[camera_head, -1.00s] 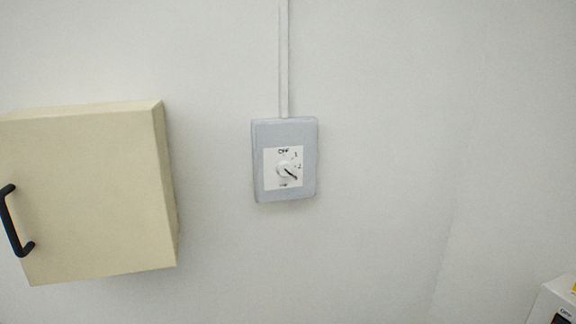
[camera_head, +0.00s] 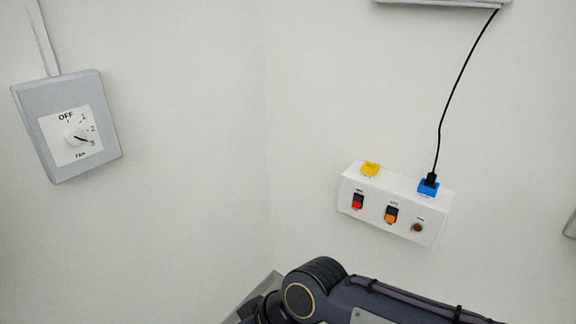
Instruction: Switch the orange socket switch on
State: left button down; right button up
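A white socket box (camera_head: 362,217) is on the wall right of centre. On its front is the orange switch (camera_head: 391,215), with a dark upper part and an orange lower part; I cannot tell its on or off position. A red switch (camera_head: 357,201) is left of it and a small brown round part (camera_head: 417,228) right of it. My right arm crosses the bottom of the view, below the box and apart from it. Neither gripper's fingers can be seen.
On top of the box are a yellow socket (camera_head: 370,169) and a blue socket (camera_head: 428,188) with a black plug (camera_head: 431,179) in it. Its cable (camera_head: 444,110) runs up to a panel (camera_head: 440,2). A grey fan switch (camera_head: 68,125) is at left. The wall between is bare.

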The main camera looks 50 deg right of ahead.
aim_at(391, 214)
jog(key=z, duration=2.55)
